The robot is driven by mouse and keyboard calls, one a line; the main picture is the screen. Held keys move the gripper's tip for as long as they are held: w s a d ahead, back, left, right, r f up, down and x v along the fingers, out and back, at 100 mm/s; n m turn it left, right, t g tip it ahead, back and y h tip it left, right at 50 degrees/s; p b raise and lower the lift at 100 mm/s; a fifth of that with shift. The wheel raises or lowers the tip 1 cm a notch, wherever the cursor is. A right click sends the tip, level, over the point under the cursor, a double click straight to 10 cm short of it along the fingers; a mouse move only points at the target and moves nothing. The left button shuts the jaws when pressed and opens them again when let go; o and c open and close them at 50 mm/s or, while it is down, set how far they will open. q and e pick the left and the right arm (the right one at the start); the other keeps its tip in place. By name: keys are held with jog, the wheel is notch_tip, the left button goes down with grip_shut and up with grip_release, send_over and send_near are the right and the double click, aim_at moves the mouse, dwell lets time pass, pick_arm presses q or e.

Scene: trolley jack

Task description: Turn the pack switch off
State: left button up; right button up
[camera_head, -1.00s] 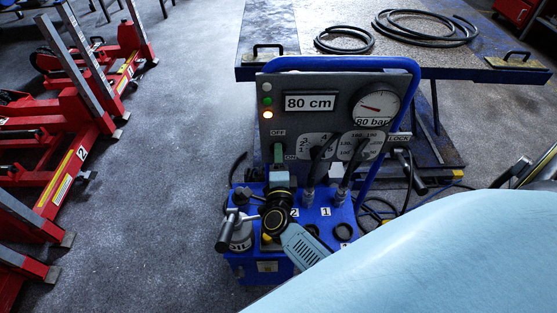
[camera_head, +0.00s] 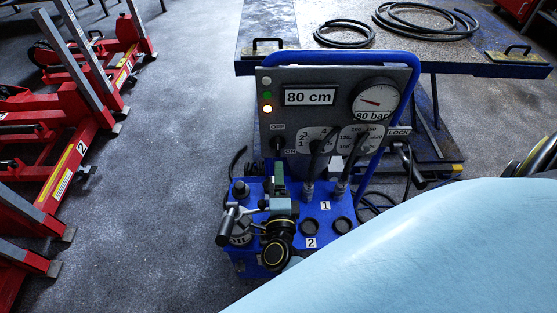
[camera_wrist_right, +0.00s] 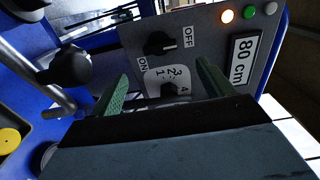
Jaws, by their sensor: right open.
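The pack (camera_head: 345,90) is a blue unit with a grey upright panel. Its black rotary pack switch (camera_head: 278,143) sits at the panel's left, OFF above and ON below. In the right wrist view the switch (camera_wrist_right: 160,45) lies between OFF and ON labels; I cannot tell for sure which it points to. An orange lamp (camera_head: 267,109) is lit. My right gripper (camera_head: 279,177) is just below and in front of the switch, apart from it. Its green fingers (camera_wrist_right: 162,90) are open and empty, framing a numbered dial (camera_wrist_right: 170,88) beyond. My left gripper is not in view.
A display (camera_head: 309,97) reads 80 cm and a gauge (camera_head: 376,97) reads about 80 bar. Hoses, a lever (camera_head: 229,222) and caps crowd the blue base. A table (camera_head: 290,35) with coiled hose stands behind. Red jacks (camera_head: 75,150) stand left across free floor.

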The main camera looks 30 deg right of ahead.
jog(key=shift+v, duration=2.25)
